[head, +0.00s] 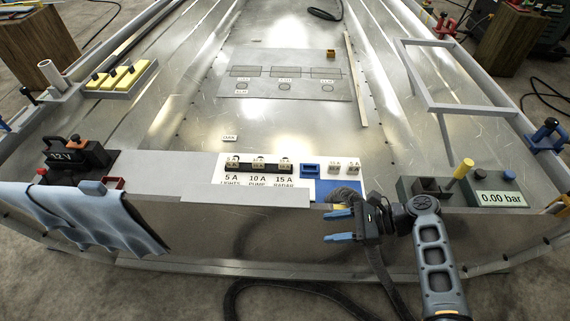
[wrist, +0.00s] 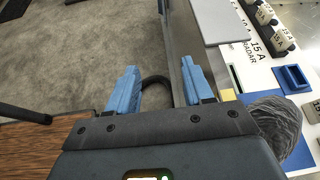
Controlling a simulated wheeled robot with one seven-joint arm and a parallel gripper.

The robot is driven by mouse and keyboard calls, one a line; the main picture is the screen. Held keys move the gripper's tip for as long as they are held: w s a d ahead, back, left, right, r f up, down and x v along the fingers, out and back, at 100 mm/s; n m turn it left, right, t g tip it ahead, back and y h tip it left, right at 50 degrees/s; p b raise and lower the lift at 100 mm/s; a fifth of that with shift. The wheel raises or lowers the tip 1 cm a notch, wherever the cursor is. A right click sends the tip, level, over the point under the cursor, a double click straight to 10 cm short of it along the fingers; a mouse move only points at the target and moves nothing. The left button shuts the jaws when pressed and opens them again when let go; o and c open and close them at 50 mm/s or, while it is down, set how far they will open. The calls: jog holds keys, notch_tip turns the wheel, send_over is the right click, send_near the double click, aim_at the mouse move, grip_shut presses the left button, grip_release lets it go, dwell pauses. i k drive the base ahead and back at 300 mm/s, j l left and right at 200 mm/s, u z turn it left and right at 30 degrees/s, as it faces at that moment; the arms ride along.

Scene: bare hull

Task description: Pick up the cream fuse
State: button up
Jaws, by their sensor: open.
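Small pale, cream-looking fuses sit on a white labelled board. Three stand in a row in a dark holder above the 5 A, 10 A and 15 A labels, including the left one (head: 232,162) and the right one (head: 285,164). Two loose-standing ones, a left (head: 334,169) and a right (head: 353,169), are at the board's right end. I cannot tell from colour which is meant. My gripper (head: 326,225) is open and empty, in front of the bench edge and below the board. In the wrist view its blue fingers (wrist: 158,72) have nothing between them but floor and a cable.
A small blue open box (head: 310,171) is on the board; it also shows in the wrist view (wrist: 294,77). A grey bundle (wrist: 280,125) lies close right of my gripper.

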aim_at(284, 165)
jog(key=i, duration=0.95)
